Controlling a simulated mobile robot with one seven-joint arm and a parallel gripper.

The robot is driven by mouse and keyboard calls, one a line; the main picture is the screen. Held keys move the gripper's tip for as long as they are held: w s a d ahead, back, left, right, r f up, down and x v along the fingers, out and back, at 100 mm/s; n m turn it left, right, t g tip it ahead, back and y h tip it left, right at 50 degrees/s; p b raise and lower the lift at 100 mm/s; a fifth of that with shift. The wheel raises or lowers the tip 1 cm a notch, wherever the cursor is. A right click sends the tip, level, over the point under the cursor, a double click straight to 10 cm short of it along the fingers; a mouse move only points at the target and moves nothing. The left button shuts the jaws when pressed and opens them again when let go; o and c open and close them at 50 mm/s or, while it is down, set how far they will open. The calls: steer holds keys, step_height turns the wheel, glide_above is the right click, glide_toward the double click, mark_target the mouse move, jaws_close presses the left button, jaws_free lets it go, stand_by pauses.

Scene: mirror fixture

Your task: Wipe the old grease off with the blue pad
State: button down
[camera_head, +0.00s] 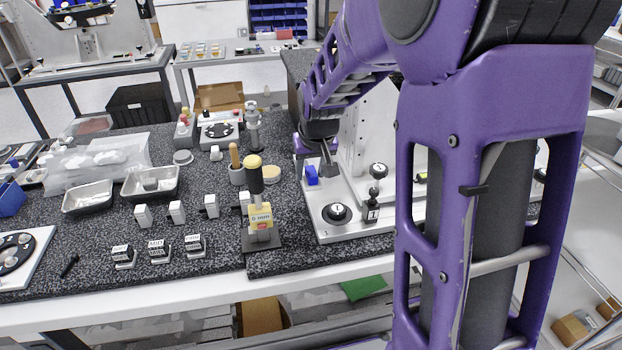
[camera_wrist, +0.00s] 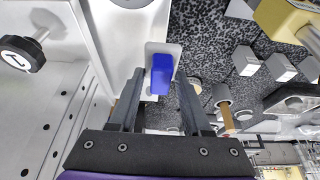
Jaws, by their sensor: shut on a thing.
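The blue pad (camera_head: 311,175) is a small bright blue block at the left edge of the white fixture (camera_head: 345,225). In the wrist view the blue pad (camera_wrist: 162,75) has a pale backing and sits between the fingertips. My gripper (camera_wrist: 160,82) is shut on it, with one dark finger on each side. In the head view my gripper (camera_head: 327,168) is low over the fixture's left part, partly hidden by my arm. I cannot make out the old grease in either view.
On the fixture stand a black knob (camera_head: 337,213) and a black-topped post (camera_head: 376,185). Metal trays (camera_head: 88,198) lie farther left. My arm hides the fixture's right side.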

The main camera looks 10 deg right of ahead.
steer(key=shift+r, duration=1.1)
